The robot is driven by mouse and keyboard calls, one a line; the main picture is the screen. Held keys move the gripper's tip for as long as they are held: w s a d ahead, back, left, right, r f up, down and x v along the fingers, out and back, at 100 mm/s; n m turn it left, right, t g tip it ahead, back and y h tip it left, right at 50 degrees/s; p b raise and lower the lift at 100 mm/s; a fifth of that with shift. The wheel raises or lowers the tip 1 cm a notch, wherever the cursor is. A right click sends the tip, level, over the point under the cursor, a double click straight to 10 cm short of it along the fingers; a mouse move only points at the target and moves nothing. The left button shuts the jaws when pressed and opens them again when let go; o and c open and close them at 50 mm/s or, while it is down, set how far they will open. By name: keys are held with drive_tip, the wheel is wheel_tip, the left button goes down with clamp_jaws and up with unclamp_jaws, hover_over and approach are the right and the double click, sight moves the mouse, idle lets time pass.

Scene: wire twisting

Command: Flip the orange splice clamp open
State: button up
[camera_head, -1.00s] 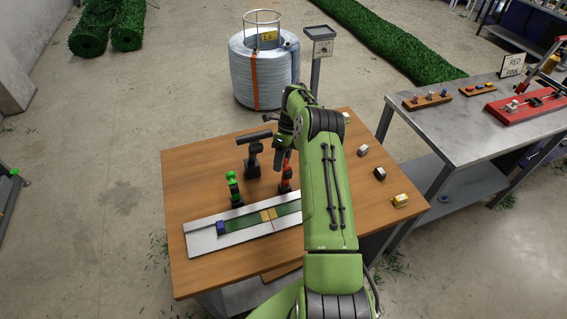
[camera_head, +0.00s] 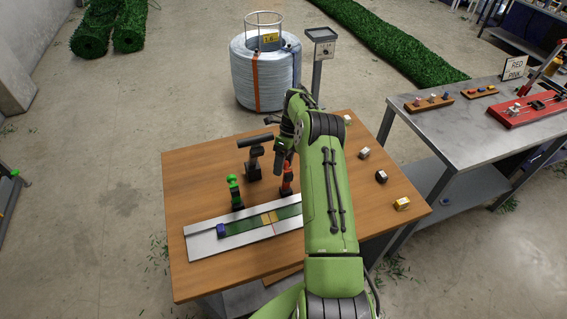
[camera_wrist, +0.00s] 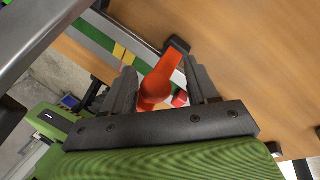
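The orange splice clamp (camera_head: 286,182) stands upright on the wooden table at the back edge of the long jig, partly hidden by my gripper in the head view. In the wrist view its red-orange handle with a round knob (camera_wrist: 156,86) lies between my two fingers. My gripper (camera_wrist: 159,66) looks open, with one finger on each side of the handle and a visible gap. I cannot tell whether a finger touches it. In the head view my gripper (camera_head: 281,160) is just above and beside the clamp. The jig (camera_head: 206,242) carries a green strip and yellow blocks.
A green-handled clamp (camera_head: 235,190) stands at the left of the jig, and a black clamp (camera_head: 253,160) stands behind. A grey bench (camera_head: 450,130) stands to the right.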

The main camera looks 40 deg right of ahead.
drive_tip(key=v, duration=0.7)
drive_tip(key=shift+r, duration=0.2)
